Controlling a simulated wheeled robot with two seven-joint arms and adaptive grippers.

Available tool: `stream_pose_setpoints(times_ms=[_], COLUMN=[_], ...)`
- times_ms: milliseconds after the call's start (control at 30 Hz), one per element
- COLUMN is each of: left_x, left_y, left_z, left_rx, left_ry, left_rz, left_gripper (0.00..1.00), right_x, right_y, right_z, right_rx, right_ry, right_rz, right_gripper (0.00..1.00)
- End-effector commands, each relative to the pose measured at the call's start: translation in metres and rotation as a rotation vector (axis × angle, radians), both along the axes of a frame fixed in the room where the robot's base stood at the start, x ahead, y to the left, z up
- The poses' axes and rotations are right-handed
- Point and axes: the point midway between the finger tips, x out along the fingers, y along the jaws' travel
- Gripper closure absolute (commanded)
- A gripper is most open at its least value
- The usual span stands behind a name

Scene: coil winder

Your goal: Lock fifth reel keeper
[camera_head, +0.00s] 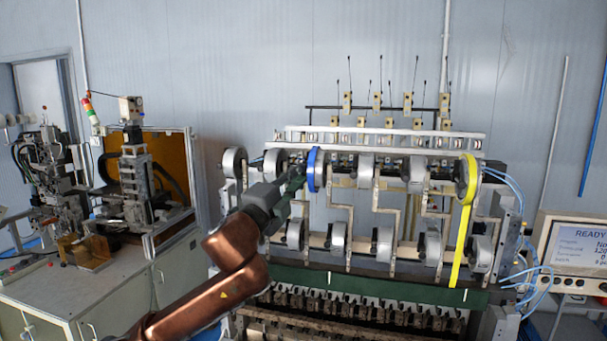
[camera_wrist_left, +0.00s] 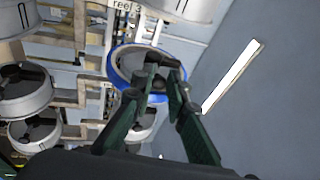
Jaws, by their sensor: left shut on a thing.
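A blue-rimmed reel (camera_head: 315,170) sits in the upper row of the winder. In the left wrist view the same blue-rimmed reel (camera_wrist_left: 117,78) is straight ahead, with a dark keeper (camera_wrist_left: 153,66) at its hub. My left gripper (camera_head: 299,179) comes in from the left against that reel's face. In the left wrist view the green fingers of my left gripper (camera_wrist_left: 160,80) close on the dark keeper, and they hide part of it. I cannot tell the keeper's exact angle. My right gripper is out of view.
Grey reels stand close on both sides, such as one (camera_head: 275,164) left of the blue reel and one (camera_head: 296,235) below. A yellow reel with a hanging strip (camera_head: 467,180) is at the right. A screen (camera_head: 577,247) reads READY.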

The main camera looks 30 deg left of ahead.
Motion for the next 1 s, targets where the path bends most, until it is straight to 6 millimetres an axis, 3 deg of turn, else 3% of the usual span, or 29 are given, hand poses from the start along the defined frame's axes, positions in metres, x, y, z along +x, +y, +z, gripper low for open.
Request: stream_pose_setpoints(times_ms=[767,800,1000], left_x=[-0.015,-0.015,-0.015], left_y=[-0.006,-0.006,-0.005], left_z=[-0.001,-0.001,-0.001], left_rx=[0.001,0.001,0.001], left_ry=[0.001,0.001,0.001], left_rz=[-0.005,-0.005,-0.003], left_gripper=[0.98,0.84,0.75], right_x=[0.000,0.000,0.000], right_y=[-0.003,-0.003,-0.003], right_z=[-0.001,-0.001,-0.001], right_rx=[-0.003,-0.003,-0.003], right_ry=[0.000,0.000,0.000], right_rz=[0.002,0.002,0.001], right_gripper=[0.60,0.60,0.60])
